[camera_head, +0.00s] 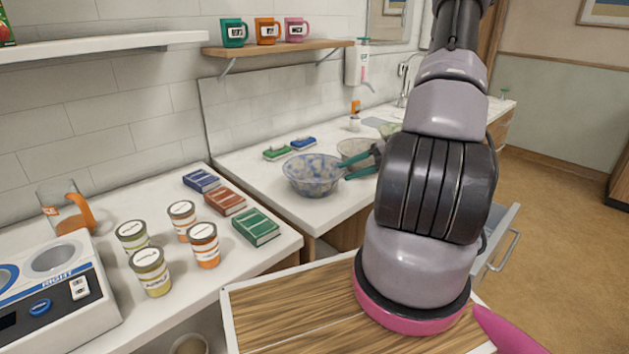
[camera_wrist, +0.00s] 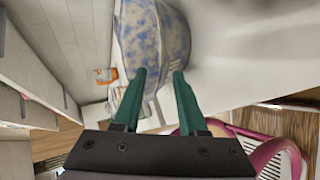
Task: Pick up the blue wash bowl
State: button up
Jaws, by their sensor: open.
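The blue wash bowl (camera_head: 313,176), mottled blue and white, stands upright on the white counter in the head view. It fills the top middle of the wrist view (camera_wrist: 152,42). My gripper (camera_head: 345,168) is at the bowl's right side, with its two green fingers apart and pointing at the bowl. In the wrist view the open fingertips (camera_wrist: 160,72) reach the bowl's near edge, and part of its wall shows between them. I cannot tell whether the fingers touch the bowl or straddle its rim.
A beige bowl (camera_head: 354,150) stands close behind the blue one, and a green bowl (camera_head: 389,130) is partly hidden by my arm. Green (camera_head: 277,153) and blue (camera_head: 303,143) packs lie behind it. Jars, books and a pitcher (camera_head: 66,208) occupy the left counter. A drawer (camera_head: 497,240) stands open.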

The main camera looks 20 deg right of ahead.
grip_shut()
dwell(1.4)
